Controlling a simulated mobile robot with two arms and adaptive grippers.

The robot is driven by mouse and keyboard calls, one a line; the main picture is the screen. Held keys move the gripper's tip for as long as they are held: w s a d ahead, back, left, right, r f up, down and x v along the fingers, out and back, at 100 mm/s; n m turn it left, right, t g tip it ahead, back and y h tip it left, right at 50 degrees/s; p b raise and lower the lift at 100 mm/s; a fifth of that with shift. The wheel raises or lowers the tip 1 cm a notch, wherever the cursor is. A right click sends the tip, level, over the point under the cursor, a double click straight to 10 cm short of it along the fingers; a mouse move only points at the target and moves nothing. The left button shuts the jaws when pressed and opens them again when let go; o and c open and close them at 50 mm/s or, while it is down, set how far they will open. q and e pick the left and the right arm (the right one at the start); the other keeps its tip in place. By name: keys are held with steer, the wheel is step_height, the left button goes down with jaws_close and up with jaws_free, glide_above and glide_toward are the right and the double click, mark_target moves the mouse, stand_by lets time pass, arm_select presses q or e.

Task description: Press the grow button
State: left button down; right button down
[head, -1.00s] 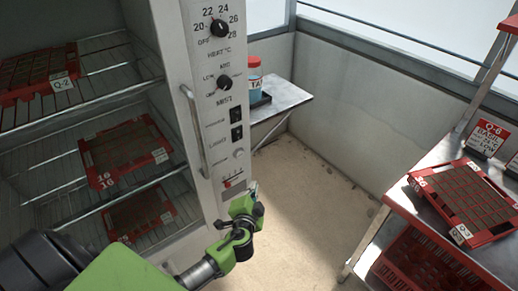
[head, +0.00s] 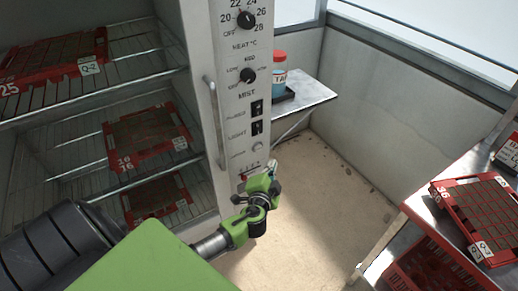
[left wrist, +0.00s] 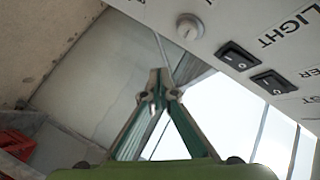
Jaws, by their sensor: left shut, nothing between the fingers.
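The control panel (head: 228,110) is the white upright front strip of the cabinet. Low on it is a small round pale button (head: 257,146) with a label too small to read; in the left wrist view a round button (left wrist: 190,28) shows beside the LIGHT switch. No label reading "grow" is legible. My left gripper (head: 270,168) is shut and empty, just below the round button in the head view. In the left wrist view its closed fingertips (left wrist: 157,76) appear below the button, with a gap between them in the picture. My right gripper is not in view.
Above the button are two rocker switches (head: 257,108) and the mist (head: 248,75) and heat (head: 246,19) dials. A red-marked scale (head: 246,174) lies below. A vertical handle (head: 216,125) stands left of the panel. Red seed trays (head: 146,140) fill the shelves.

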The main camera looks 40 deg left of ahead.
mark_target(262, 148)
arm_select(q)
steer(key=shift+w+a, duration=0.35)
steer(key=shift+a, duration=0.5)
steer(key=shift+w+a, duration=0.4)
steer(key=shift+a, duration=0.4)
steer(key=shift+w+a, duration=0.35)
steer(key=shift+a, duration=0.5)
steer(key=shift+a+b, duration=0.1)
steer(key=shift+b, duration=0.2)
steer(key=shift+w+a, duration=0.15)
steer(key=shift+a, duration=0.2)
steer(key=shift+w+a+b, duration=0.2)
steer(key=shift+a+b, duration=0.1)
steer(key=shift+a, duration=0.2)
steer(key=shift+d, duration=0.15)
steer(key=shift+s+d, duration=0.4)
steer(key=shift+d, duration=0.35)
